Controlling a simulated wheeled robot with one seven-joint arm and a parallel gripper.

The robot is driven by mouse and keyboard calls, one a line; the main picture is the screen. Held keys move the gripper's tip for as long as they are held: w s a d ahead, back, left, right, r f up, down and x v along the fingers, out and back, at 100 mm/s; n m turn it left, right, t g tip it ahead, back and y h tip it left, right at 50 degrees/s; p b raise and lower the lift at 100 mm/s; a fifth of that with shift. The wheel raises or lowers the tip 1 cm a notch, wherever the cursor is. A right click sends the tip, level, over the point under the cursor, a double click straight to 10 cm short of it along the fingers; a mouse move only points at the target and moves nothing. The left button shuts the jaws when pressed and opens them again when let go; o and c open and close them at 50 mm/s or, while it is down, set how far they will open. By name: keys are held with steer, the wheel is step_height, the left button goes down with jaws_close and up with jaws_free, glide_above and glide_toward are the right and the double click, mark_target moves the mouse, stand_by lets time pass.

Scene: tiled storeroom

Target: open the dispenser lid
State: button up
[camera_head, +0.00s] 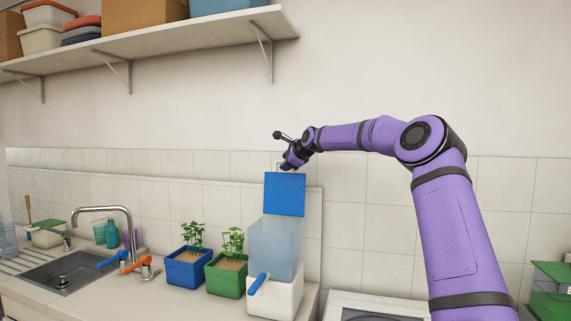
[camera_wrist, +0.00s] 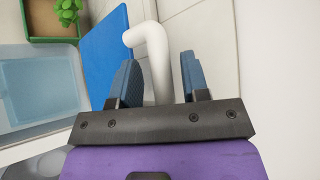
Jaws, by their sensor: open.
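The dispenser (camera_head: 273,243) stands on the counter, with a translucent blue tank, a white base and a blue lever at its front. Its blue lid (camera_head: 284,195) stands upright at the back of the tank, so the tank top is uncovered. In the wrist view the lid (camera_wrist: 106,52) lies beside the open tank (camera_wrist: 38,92). My gripper (camera_head: 289,160) is just above the lid's upper edge. Its fingers are apart, on either side of a white bent bar (camera_wrist: 152,45) next to the lid's edge. I cannot tell whether they touch it.
Blue (camera_head: 187,269) and green (camera_head: 227,276) planters stand left of the dispenser. Further left are orange-handled and blue-handled taps and a sink (camera_head: 65,272). The tiled wall is close behind the lid. A loaded shelf (camera_head: 170,42) hangs at upper left.

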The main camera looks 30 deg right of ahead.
steer(key=v, duration=1)
steer(key=shift+a, duration=0.1)
steer(key=s+a+f+n+g+h, duration=0.1)
steer(key=s+a+f+n+g, duration=0.1)
steer(key=s+a+n, duration=0.5)
steer(key=s+a+f+n+g+h, duration=0.1)
steer(key=s+a+f+n+g, duration=0.2)
steer(key=s+a, duration=0.8)
steer(key=s+a+f+n, duration=0.1)
steer(key=s+f+n, duration=0.2)
steer(key=s, duration=0.8)
steer(key=s+a+f+n+g, duration=0.1)
steer(key=s+n, duration=0.4)
steer(key=s, duration=0.7)
steer(key=s+a+f+n+g, duration=0.1)
steer(key=s+f+n, duration=0.3)
steer(key=s, duration=0.8)
steer(key=shift+a+f+n, duration=0.4)
steer(key=shift+a+f, duration=0.3)
steer(key=shift+a, duration=0.15)
